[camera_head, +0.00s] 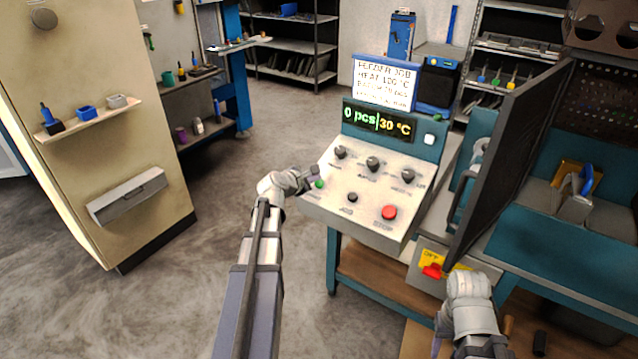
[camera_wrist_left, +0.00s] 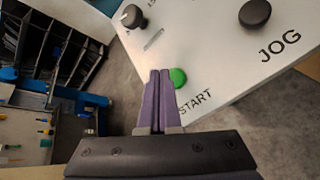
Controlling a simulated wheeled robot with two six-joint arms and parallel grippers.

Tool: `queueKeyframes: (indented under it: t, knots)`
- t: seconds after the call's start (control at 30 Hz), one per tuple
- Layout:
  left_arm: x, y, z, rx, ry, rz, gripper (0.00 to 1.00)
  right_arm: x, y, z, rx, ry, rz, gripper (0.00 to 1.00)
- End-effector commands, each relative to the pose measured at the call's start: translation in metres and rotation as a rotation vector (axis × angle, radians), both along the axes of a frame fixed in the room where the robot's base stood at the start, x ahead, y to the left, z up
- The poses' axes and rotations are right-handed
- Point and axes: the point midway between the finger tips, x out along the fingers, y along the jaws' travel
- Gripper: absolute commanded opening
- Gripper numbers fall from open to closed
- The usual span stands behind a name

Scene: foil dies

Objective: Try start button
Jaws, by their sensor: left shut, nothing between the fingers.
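The green start button (camera_head: 319,184) is at the left front corner of the sloped control panel (camera_head: 335,205). In the left wrist view the button (camera_wrist_left: 179,77) shows beside the word START. My left gripper (camera_head: 312,178) is shut and empty at that corner. Its purple fingers (camera_wrist_left: 160,72) end just left of the button in the wrist view and hide part of its edge. I cannot tell whether they touch it. The display (camera_head: 377,121) reads 0 pcs and 30 °C. My right arm is at the lower right; its fingers do not show clearly.
The panel also bears a red button (camera_head: 389,212), a black JOG button (camera_head: 352,197) and several dark knobs. A red switch (camera_head: 432,271) on a yellow plate sits below right. A dark mesh door (camera_head: 512,150) stands open at right. Floor left of the panel is clear.

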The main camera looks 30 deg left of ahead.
Motion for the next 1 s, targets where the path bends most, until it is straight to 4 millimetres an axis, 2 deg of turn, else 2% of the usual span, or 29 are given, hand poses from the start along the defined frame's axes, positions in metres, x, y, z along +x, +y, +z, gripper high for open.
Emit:
queueKeyframes:
  t: [0.57, 1.0]
  knots:
    - [0.0, 0.0, -0.0002, 0.0, 0.0, 0.0, 0.0, 0.0, 0.0, -0.0002, 0.0, 0.0, 0.0, 0.5]
    - [0.0027, -0.0002, -0.0079, 0.0, 0.0, 0.0, 0.0, 0.0, 0.0001, -0.008, 0.0, 0.0, 0.0, 0.5]
